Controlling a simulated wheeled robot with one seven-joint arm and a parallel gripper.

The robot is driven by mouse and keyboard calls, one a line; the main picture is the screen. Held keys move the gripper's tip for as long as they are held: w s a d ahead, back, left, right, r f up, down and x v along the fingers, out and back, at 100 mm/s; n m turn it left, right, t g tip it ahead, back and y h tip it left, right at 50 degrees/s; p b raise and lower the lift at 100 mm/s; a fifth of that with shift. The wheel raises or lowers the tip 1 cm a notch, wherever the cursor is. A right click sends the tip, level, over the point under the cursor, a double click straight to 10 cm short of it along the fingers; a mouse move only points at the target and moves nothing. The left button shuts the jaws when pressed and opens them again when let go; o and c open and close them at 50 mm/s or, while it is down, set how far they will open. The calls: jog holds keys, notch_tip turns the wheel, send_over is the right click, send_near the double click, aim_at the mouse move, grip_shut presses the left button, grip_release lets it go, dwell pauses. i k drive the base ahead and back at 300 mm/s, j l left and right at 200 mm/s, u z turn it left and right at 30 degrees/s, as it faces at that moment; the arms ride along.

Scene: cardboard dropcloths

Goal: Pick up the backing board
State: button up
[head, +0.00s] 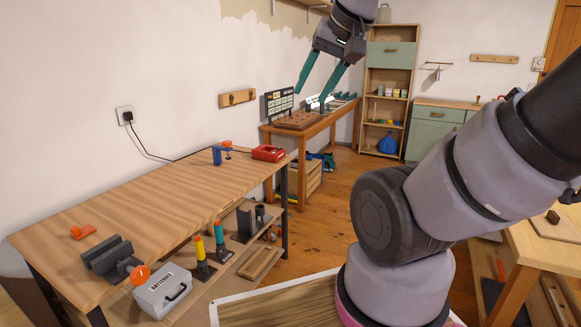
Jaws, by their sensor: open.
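I cannot tell for certain which thing is the backing board. A flat wooden board (556,226) lies on the table at the right edge, with a small dark brown block on it. My gripper (312,95) is at the top centre, with two teal fingers apart and pointing down-left. Nothing shows between the fingers. In the picture it overlaps the far bench, and its distance from the bench is hard to judge. My arm hides much of the right side.
The far bench (335,118) carries a brown board and a dark panel. Wood floor (315,220) lies open between.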

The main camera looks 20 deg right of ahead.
aim_at(552, 224)
jog(key=i+l+z, duration=0.25)
jog(key=z, duration=0.25)
jog(key=i+z, duration=0.95)
jog(key=i+j+z, duration=0.2)
jog(key=z, duration=0.3)
jog(key=i+j+z, duration=0.2)
jog(key=i+z, duration=0.25)
jog(key=i+j+z, duration=0.2)
jog(key=z, duration=0.2)
jog(key=i+j+z, duration=0.25)
jog(key=j+z, duration=0.2)
jog(key=i+j+z, duration=0.15)
jog(key=j+z, duration=0.3)
jog(key=i+j+z, duration=0.1)
jog(key=j+z, duration=0.3)
jog(key=j, duration=0.15)
jog(key=j+z, duration=0.25)
jog(key=j, duration=0.5)
jog(key=j+z, duration=0.25)
jog(key=j, duration=0.45)
jog(key=k, duration=0.05)
